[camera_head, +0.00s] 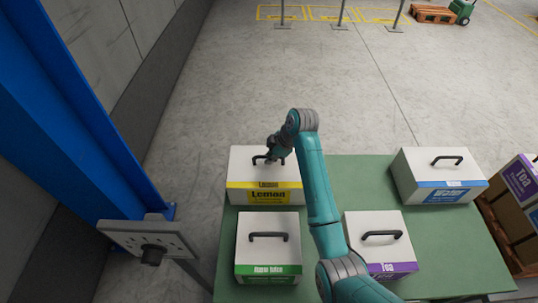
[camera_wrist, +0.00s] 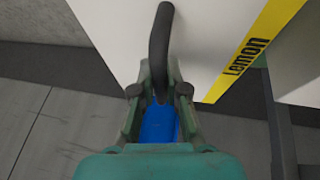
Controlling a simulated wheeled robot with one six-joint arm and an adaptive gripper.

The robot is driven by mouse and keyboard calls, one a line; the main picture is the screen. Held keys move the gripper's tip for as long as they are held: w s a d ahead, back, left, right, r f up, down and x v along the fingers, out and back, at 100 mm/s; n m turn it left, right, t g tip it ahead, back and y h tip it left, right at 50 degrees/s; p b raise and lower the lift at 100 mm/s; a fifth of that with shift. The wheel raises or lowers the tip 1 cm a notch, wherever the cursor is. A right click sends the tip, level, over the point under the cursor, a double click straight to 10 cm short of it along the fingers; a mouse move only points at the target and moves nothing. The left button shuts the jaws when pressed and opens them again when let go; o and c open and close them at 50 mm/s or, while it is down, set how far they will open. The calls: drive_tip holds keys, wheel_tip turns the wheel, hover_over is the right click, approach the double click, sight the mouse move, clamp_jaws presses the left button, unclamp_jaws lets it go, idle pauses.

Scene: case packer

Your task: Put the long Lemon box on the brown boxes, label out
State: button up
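The long Lemon box (camera_head: 239,163), white with a yellow label band, is at the far left of the green table. Its label faces the near side, and its black handle (camera_wrist: 160,35) shows in the wrist view. My gripper (camera_head: 272,158) is over the box top at the handle. In the wrist view my gripper's fingers (camera_wrist: 159,78) lie close on both sides of the handle and look shut on it. I cannot tell whether the box is lifted.
A blue post (camera_head: 75,120) and a grey panel (camera_head: 150,238) stand left.

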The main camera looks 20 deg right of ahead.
drive_tip(key=o, duration=0.4)
drive_tip(key=shift+o, duration=0.2)
drive_tip(key=shift+f, duration=0.1)
